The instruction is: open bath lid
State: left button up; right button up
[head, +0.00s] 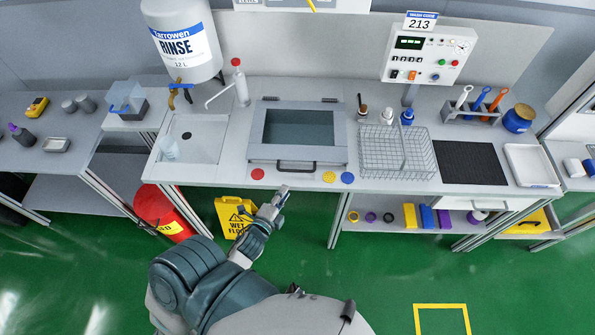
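The bath (341,143) is set in the grey bench at the middle. Its lid (257,135) is a grey frame with a dark window, hinged at the back, and it lies down flat over the bath. A dark bar handle (297,172) runs along the lid's front edge. My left gripper (281,192) is in front of the bench edge, just below and left of the handle, apart from it in the picture. It looks empty, but its fingers are too small to tell open from shut. My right gripper is out of view.
Red, yellow and blue discs (329,177) lie along the bench front. A sink (206,142) is left of the bath; a wire basket (410,166) stands close on its right.

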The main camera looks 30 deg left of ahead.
aim_at(295, 170)
pick_arm(q)
jog(key=x, duration=0.3)
jog(key=a+x, duration=0.1)
jog(key=x, duration=0.3)
jog(key=shift+s+a+f, duration=0.1)
jog(key=shift+s, duration=0.05)
jog(key=x, duration=0.3)
jog(key=shift+w+a+f, duration=0.15)
jog(key=shift+w+f, duration=0.05)
jog(key=shift+w, duration=0.45)
jog(key=shift+w+d, duration=0.1)
jog(key=shift+d, duration=0.15)
jog(key=shift+d+r, duration=0.1)
jog(key=shift+d, duration=0.15)
grip_shut()
jog(key=shift+a, duration=0.25)
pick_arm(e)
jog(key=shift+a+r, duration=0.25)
